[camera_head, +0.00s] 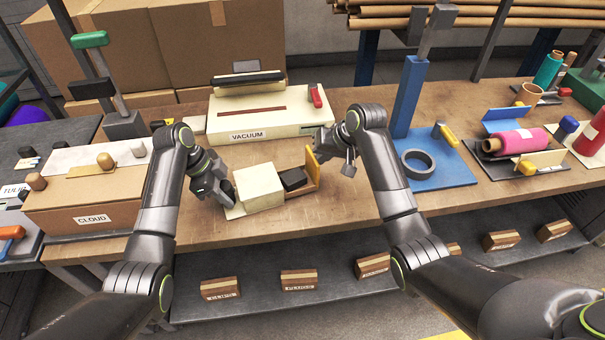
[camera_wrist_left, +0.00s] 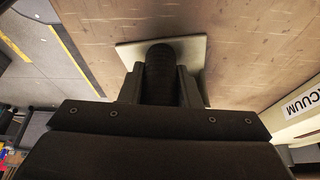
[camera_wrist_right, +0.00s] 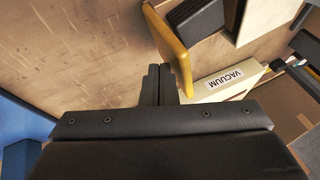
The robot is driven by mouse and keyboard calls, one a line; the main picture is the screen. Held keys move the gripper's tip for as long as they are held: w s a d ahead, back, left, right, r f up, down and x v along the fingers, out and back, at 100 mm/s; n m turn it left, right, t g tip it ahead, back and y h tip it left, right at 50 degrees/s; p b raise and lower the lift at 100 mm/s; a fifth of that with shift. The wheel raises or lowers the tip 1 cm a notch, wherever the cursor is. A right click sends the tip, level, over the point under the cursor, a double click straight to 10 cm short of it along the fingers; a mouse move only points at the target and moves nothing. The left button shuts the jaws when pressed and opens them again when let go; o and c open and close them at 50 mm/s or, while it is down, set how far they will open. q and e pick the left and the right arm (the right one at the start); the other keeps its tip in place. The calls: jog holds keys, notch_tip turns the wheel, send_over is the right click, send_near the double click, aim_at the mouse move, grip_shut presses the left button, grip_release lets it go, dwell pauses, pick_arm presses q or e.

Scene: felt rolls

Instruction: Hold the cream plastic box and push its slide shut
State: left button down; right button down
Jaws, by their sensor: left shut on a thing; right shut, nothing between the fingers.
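The cream plastic box (camera_head: 259,187) sits on the wooden bench, its slide (camera_head: 301,192) drawn out to the right. The slide carries a black block (camera_head: 293,179) and ends in an upright yellow plate (camera_head: 311,165), also seen in the right wrist view (camera_wrist_right: 166,38). My left gripper (camera_head: 226,190) is at the box's left end, shut on a dark rounded grip (camera_wrist_left: 160,67) above the cream base plate (camera_wrist_left: 130,52). My right gripper (camera_wrist_right: 160,72) is shut and empty, just right of the yellow plate; I cannot tell whether they touch.
A cream machine marked VACUUM (camera_head: 270,117) stands behind the box. A blue stand (camera_head: 433,175) with a dark ring is to the right, and a cardboard box marked CLOUD (camera_head: 90,205) to the left. Bare bench lies in front of the slide.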

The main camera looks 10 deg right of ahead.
jog(key=shift+s+a, duration=0.25)
jog(key=shift+a, duration=1.15)
jog(key=shift+s+a, duration=0.3)
jog(key=shift+a, duration=1.15)
jog(key=shift+s+a, duration=0.25)
jog(key=shift+a, duration=1.15)
jog(key=shift+d, duration=0.15)
jog(key=shift+r, duration=0.2)
pick_arm(q)
jog(key=shift+f, duration=0.1)
pick_arm(e)
jog(key=shift+r, duration=1.55)
jog(key=r, duration=0.1)
jog(key=d+r, duration=0.1)
jog(key=r, duration=0.1)
jog(key=shift+w+r, duration=0.1)
jog(key=shift+r, duration=0.15)
pick_arm(q)
jog(key=c, duration=1)
grip_release()
